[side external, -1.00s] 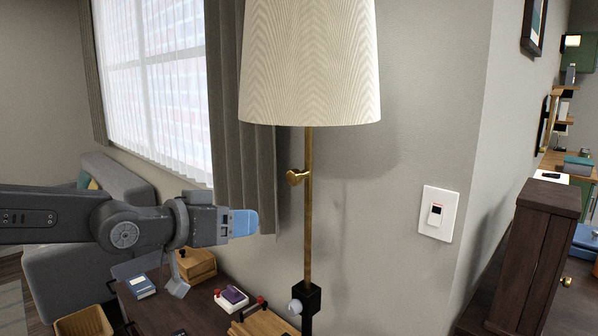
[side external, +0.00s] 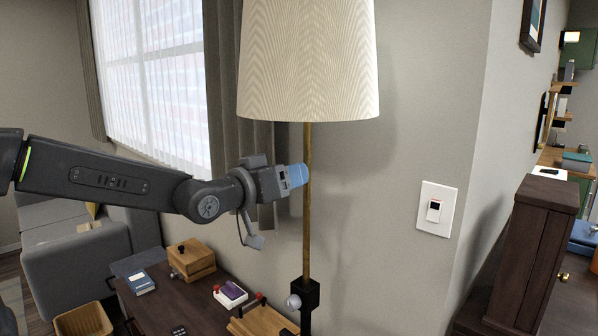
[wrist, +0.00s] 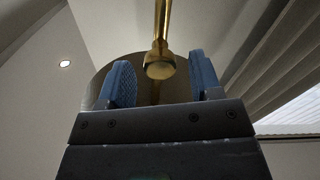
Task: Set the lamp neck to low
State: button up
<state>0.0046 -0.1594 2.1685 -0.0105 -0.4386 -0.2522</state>
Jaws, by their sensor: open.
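The floor lamp has a cream patterned shade (side external: 308,65) on an upright brass neck (side external: 307,225), which runs down into a black block (side external: 307,294) with a white knob (side external: 293,302). My gripper (side external: 298,176) is at the left of the neck, below the shade, and its blue fingers hide the small brass knob on the neck in the side view. In the wrist view my gripper (wrist: 161,76) is open, and a round brass end (wrist: 160,68), apparently that knob, shows between and beyond the two fingers. I cannot tell whether they touch it.
A wall switch (side external: 436,210) is at the right. A dark cabinet (side external: 535,250) stands at far right. A curtain (side external: 225,130) hangs behind the arm.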

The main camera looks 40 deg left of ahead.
jog(key=shift+w, duration=1.85)
jog(key=shift+c, duration=0.2)
grip_shut()
